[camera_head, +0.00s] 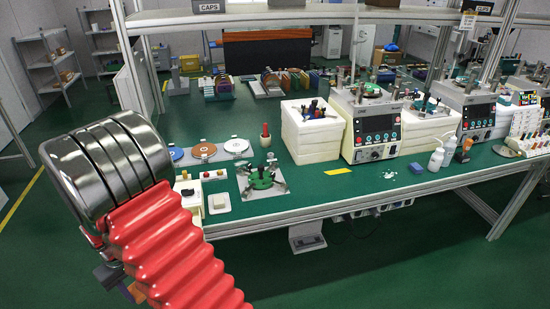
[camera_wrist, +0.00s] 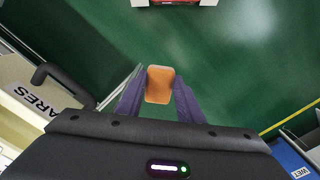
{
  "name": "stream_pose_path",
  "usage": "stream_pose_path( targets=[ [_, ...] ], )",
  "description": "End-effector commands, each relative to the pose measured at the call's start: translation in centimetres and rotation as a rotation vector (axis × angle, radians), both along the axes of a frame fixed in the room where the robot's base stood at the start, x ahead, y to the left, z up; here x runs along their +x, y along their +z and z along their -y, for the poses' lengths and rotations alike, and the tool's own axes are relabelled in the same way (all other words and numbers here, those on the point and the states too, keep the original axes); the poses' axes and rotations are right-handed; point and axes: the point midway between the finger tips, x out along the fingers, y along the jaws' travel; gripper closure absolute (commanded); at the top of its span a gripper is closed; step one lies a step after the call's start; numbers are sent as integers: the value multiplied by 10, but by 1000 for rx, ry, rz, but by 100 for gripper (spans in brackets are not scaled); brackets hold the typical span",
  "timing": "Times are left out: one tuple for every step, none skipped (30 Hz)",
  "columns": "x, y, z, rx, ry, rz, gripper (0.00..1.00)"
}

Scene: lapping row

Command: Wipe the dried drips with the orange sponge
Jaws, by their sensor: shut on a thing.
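My gripper (camera_wrist: 159,90) is shut on the orange sponge (camera_wrist: 159,82), which sits between its two purple fingertips in the wrist view. Below the sponge in that view is green floor, with no bench surface directly under it. In the head view the orange sponge (camera_head: 135,291) shows only in part at the lower left, behind my red arm sleeve. The dried drips (camera_head: 389,174) appear as small whitish marks on the green bench top, right of centre near the front edge. My gripper is far to the left of them.
On the green bench (camera_head: 310,203), white squeeze bottles (camera_head: 436,160) stand right of the drips, and a control unit (camera_head: 378,130) stands behind them. A yellow strip (camera_head: 338,171) lies to the left. A blue bin (camera_wrist: 294,158) shows in the wrist view.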

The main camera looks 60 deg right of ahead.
Motion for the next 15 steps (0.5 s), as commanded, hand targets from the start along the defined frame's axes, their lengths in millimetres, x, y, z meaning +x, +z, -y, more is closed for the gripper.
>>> stream_pose_path(
  targets=[
    [7,-8,-18,0,37,-2,84],
    [10,-12,-27,0,55,-1,84],
    [14,-17,-39,0,79,-2,84],
    [16,-21,-46,0,94,-2,84],
    [18,-24,-54,0,109,-2,84],
    [21,-27,-63,0,125,-1,84],
    [23,-30,-69,0,137,0,84],
    [24,-32,-73,0,145,0,84],
    [25,-34,-78,0,155,0,84],
    [26,-35,-81,0,161,1,84],
    [26,-36,-83,0,164,1,84],
    [26,-37,-85,0,167,1,84],
    [27,-37,-85,0,169,1,84],
    [27,-37,-86,0,169,1,84],
    [27,-37,-86,0,169,1,84]
  ],
)
